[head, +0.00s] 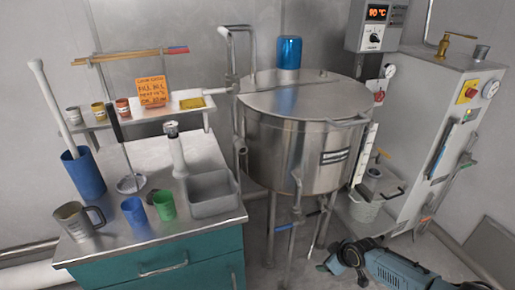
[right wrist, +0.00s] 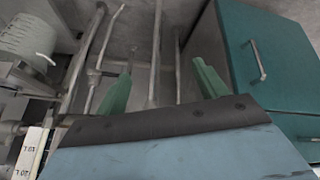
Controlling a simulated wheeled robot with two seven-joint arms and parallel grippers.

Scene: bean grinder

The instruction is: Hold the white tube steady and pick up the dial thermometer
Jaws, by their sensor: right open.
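A short white tube (head: 179,158) stands upright at the back of the steel counter, beside the sink. A small round dial thermometer (head: 171,128) with a dark rim sits at its top; how deep its stem goes is hidden. My right gripper (head: 328,262) is low at the bottom right of the head view, in front of the kettle's legs and far from the tube. In the right wrist view its two green fingers (right wrist: 162,84) are apart with nothing held between them. My left gripper is not in view.
The steel counter (head: 110,235) bears a blue holder (head: 84,174) with a long white rod, a metal mug (head: 77,220), a blue cup (head: 134,211), a green cup (head: 164,205) and a grey sink (head: 214,207).

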